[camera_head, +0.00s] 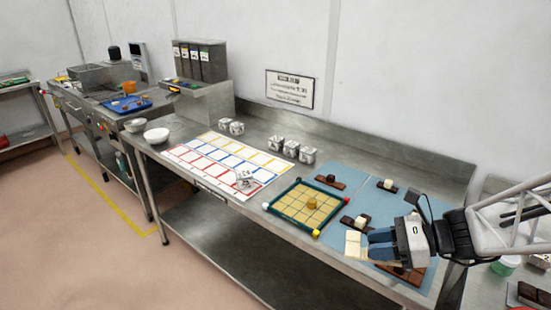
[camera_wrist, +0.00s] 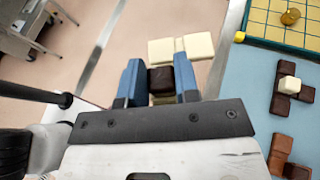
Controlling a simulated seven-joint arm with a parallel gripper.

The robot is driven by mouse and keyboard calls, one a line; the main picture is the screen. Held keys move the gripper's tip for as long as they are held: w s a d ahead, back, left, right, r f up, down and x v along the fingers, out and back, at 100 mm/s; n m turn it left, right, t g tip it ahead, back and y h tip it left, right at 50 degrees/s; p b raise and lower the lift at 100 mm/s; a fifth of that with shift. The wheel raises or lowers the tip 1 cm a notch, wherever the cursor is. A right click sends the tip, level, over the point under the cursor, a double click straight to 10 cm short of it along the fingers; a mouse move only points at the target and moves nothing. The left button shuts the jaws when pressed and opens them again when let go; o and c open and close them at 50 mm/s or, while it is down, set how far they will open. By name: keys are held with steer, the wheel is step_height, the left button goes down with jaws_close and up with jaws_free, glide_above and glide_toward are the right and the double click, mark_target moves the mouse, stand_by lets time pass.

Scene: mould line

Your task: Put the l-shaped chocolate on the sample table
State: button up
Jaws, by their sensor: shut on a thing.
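My gripper (camera_head: 380,243) has blue fingers and is at the right end of the long steel bench, above its front edge. In the wrist view my gripper (camera_wrist: 160,85) is shut on a dark brown cube that sits on a cream chocolate (camera_wrist: 197,46). The cream chocolate (camera_head: 353,243) looks L-shaped, with part of it hidden by the fingers and the cube. It appears held above the surface, with the floor behind it in the wrist view. I cannot tell which surface is the sample table; no readable label marks it.
A further bench holds a blue tray (camera_head: 128,104).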

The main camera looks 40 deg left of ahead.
steer(key=s+m+t, duration=0.1)
steer(key=s+a+r+m+t+y, duration=0.1)
steer(key=t, duration=0.1)
steer(key=shift+r+m, duration=0.25)
steer(key=shift+m, duration=0.15)
step_height(320, 180, down, 10)
steer(key=m+t, duration=0.2)
steer(key=shift+s+a+t, duration=0.2)
steer(key=shift+s+t, duration=0.1)
steer(key=shift+s, duration=0.15)
steer(key=shift+a, duration=0.1)
stand_by(0.4)
steer(key=w+a, duration=0.3)
steer(key=w, duration=0.1)
steer(key=w+a+f, duration=0.1)
steer(key=w+a, duration=0.2)
steer(key=w, duration=0.1)
steer(key=w+a, duration=0.3)
steer(key=w, duration=0.1)
steer(key=shift+w+a+f, duration=0.3)
steer(key=shift+a, duration=0.05)
steer(key=shift+f, duration=0.1)
steer(key=shift+f, duration=1.65)
